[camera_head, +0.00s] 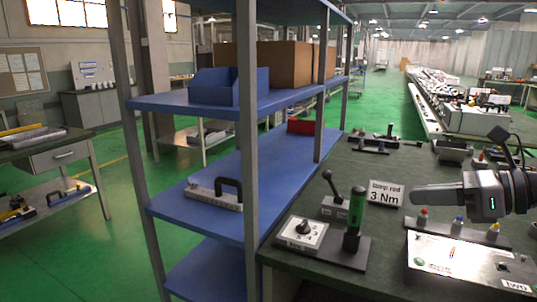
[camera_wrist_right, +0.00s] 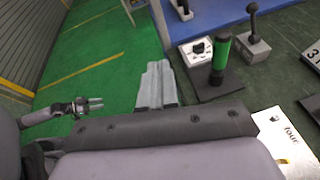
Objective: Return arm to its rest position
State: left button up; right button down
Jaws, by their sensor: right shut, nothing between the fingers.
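My right gripper (camera_head: 418,195) comes in from the right in the head view, above the right-hand workbench. Its fingers are shut together with nothing between them and point left. In the right wrist view the shut fingers (camera_wrist_right: 155,85) hang over the green floor beside the bench edge, left of the green-handled tool. In that view my left gripper (camera_wrist_right: 98,103) shows small at the left, over the floor, with its two fingers apart and empty. The left gripper is outside the head view.
A blue shelf (camera_head: 190,208) adjoins the bench.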

jog(key=s+a+f+m+t+y+p, duration=0.1)
jog(key=a+f+m+t, duration=0.35)
jog(key=f+m, duration=0.4)
jog(key=s+a+f+m+t+y, duration=0.1)
jog(key=a+f+m+t, duration=0.35)
jog(key=m, duration=0.75)
pick_arm(q)
jog(key=shift+w+r+p, duration=0.2)
jog(key=shift+r+p, duration=0.35)
jog(key=shift+r, duration=0.55)
pick_arm(e)
jog(key=s+d+f+m+g+h, duration=0.1)
jog(key=s+f+m+g+h, duration=0.2)
jog(key=s+f+m, duration=0.7)
jog(key=s+d+f+m+g+h, duration=0.1)
jog(key=s+f+m+g+h, duration=0.2)
jog(key=s+f+m+h, duration=0.5)
notch_tip(320, 180, down, 10)
jog(key=s+m, duration=0.2)
jog(key=m, duration=0.3)
jog(key=shift+s+r+g+h, duration=0.2)
jog(key=shift+s+g+h, duration=0.05)
jog(key=shift+g+h, duration=0.05)
